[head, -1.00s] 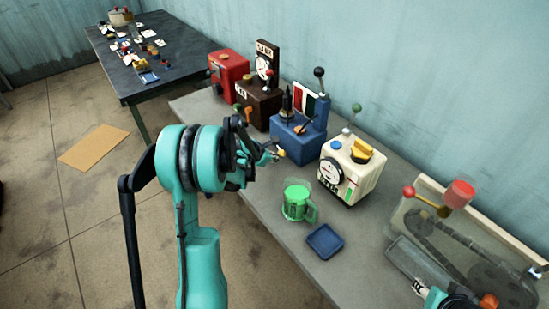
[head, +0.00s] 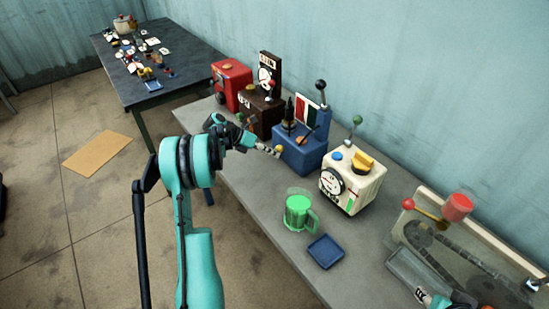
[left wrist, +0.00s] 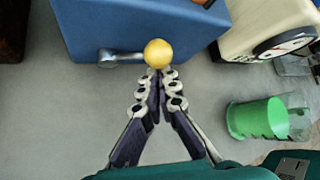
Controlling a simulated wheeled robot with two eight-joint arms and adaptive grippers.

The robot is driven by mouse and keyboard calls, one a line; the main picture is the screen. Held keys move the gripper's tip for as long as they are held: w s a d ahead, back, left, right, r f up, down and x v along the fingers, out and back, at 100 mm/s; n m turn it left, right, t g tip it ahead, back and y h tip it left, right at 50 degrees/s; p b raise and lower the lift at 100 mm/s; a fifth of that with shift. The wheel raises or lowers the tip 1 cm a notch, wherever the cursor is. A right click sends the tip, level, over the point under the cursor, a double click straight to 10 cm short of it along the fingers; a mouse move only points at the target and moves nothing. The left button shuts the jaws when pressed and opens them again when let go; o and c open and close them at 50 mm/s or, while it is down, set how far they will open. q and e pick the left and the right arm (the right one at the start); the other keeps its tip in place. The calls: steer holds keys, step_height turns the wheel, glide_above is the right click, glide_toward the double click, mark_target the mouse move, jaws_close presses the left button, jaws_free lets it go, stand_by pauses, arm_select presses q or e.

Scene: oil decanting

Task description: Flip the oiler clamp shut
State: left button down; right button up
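The blue machine (head: 300,155) stands in the middle of the row on the grey table. A short metal lever (left wrist: 118,56) with a yellow ball knob (left wrist: 158,53) sticks out low on its front; the knob also shows in the head view (head: 279,149). My left gripper (left wrist: 160,78) has its fingers together, with the tips right at the knob; whether they touch it I cannot tell. In the head view the left gripper (head: 268,150) reaches in from the left. My right gripper (head: 421,295) shows only partly at the bottom right edge.
A cream machine (head: 350,185) stands right of the blue one, with a green mug (head: 299,212) and a blue tray (head: 326,252) before it. Brown (head: 260,115) and red (head: 231,82) machines stand left. A belt device (head: 450,250) stands far right.

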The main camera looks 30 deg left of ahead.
arm_select(q)
steer(key=shift+w+a+r+p, duration=0.25)
steer(key=shift+a+r, duration=0.15)
steer(key=shift+a, duration=0.2)
steer(key=shift+w+a+r+p, duration=0.15)
steer(key=shift+w+a+r, duration=0.1)
steer(key=shift+a+r, duration=0.25)
arm_select(e)
steer(key=shift+r, duration=0.5)
arm_select(q)
steer(key=shift+w+a, duration=0.1)
steer(key=shift+a, duration=0.1)
